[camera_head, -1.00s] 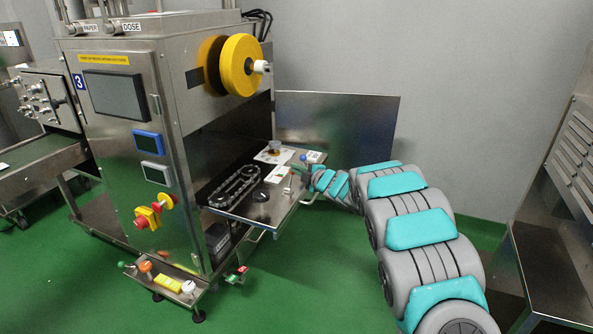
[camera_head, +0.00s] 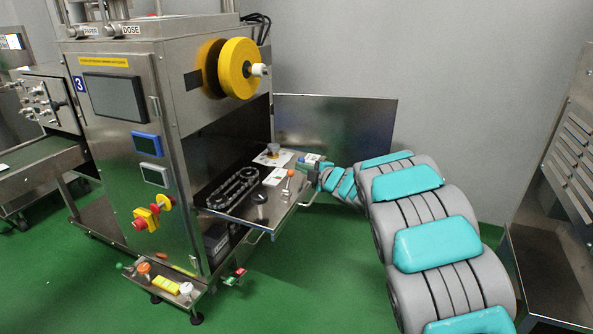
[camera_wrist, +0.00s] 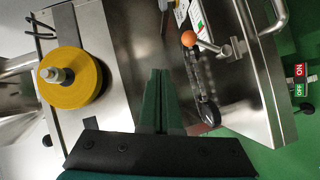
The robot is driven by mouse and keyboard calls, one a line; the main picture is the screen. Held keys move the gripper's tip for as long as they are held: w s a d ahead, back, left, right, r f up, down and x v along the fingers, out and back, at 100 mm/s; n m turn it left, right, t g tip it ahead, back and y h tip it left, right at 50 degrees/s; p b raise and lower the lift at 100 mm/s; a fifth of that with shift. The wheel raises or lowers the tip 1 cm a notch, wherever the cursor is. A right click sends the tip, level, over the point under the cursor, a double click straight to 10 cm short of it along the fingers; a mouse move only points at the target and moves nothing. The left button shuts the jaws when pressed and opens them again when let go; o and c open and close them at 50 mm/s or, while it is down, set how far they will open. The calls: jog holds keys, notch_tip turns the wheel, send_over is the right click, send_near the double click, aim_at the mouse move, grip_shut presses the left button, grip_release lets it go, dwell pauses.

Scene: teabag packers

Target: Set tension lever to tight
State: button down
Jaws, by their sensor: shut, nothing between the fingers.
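A lever with an orange ball knob (camera_wrist: 189,38) stands on the steel shelf of the machine, beside a white plate with red and green markings (camera_wrist: 196,17). In the head view the orange knob (camera_head: 291,172) is near the shelf's right edge. A blue knob (camera_head: 303,158) shows behind it by another small plate. I cannot read which one is the tension lever, or its setting. My gripper (camera_wrist: 159,73) is shut and empty, its dark fingers together, left of and below the orange knob in the wrist view. In the head view it is small and partly hidden at the shelf's right edge.
The shelf (camera_head: 250,215) also carries a dark chain loop (camera_head: 232,188) and a black knob (camera_head: 260,197). A yellow reel (camera_head: 240,68) juts from the machine above. A steel panel (camera_head: 340,120) stands behind.

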jog(key=shift+s+d+r, duration=0.6)
jog(key=shift+s+d, duration=0.3)
jog(key=shift+s+d+r, duration=0.55)
jog(key=shift+s+d, duration=0.35)
jog(key=s+d+r+m+h, duration=0.2)
jog(key=s+d+m+h, duration=0.3)
jog(key=d, duration=0.5)
jog(key=s+d+r+m+h, duration=0.25)
jog(key=d+m+h, duration=0.35)
jog(key=d, duration=0.4)
jog(key=s+d+f+m+g+h, duration=0.1)
jog(key=s+d+m, duration=0.1)
jog(key=s, duration=0.3)
jog(key=s+d+f+m+g+h, duration=0.1)
jog(key=s+d+f+m+g, duration=0.1)
jog(key=s, duration=0.3)
jog(key=s+a+f+m+g+y, duration=0.1)
jog(key=s+a+f+m+g, duration=0.1)
jog(key=s, duration=1.1)
jog(key=s+a+f+m+g+y, duration=0.1)
jog(key=s+a+f+m+g, duration=0.1)
jog(key=s, duration=1.2)
jog(key=s+a+f+m+g+y, duration=0.1)
jog(key=s+a+f+m+g, duration=0.2)
jog(key=s, duration=1.1)
jog(key=a+g, duration=0.2)
jog(key=g, duration=0.2)
jog(key=shift+a+f, duration=0.15)
jog(key=shift+w, duration=0.15)
